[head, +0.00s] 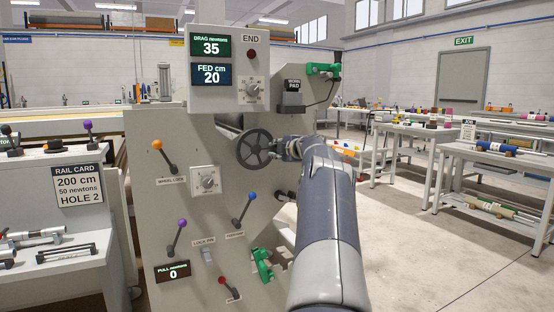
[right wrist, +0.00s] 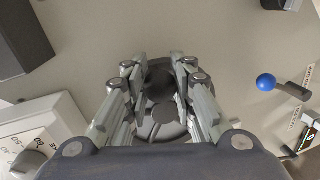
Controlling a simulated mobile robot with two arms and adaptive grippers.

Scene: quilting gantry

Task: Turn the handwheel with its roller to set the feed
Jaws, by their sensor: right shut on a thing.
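The dark spoked handwheel (head: 254,150) stands on the grey machine's front panel, below the display box. My right gripper (head: 281,148) is at the wheel's right side, its arm reaching in from the bottom. In the right wrist view, the fingers of my right gripper (right wrist: 161,85) sit on both sides of a dark round part of the handwheel (right wrist: 164,115). The gripper hides much of the wheel there, and I cannot make out the roller separately. The feed display (head: 221,76) reads FED cm 20. The drag display (head: 211,46) reads 35 newtons. My left gripper is not in view.
The pull display (head: 172,272) reads 0. A rail card (head: 78,188) says 200 cm, 50 newtons, hole 2. Open floor (head: 430,260) lies to the right.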

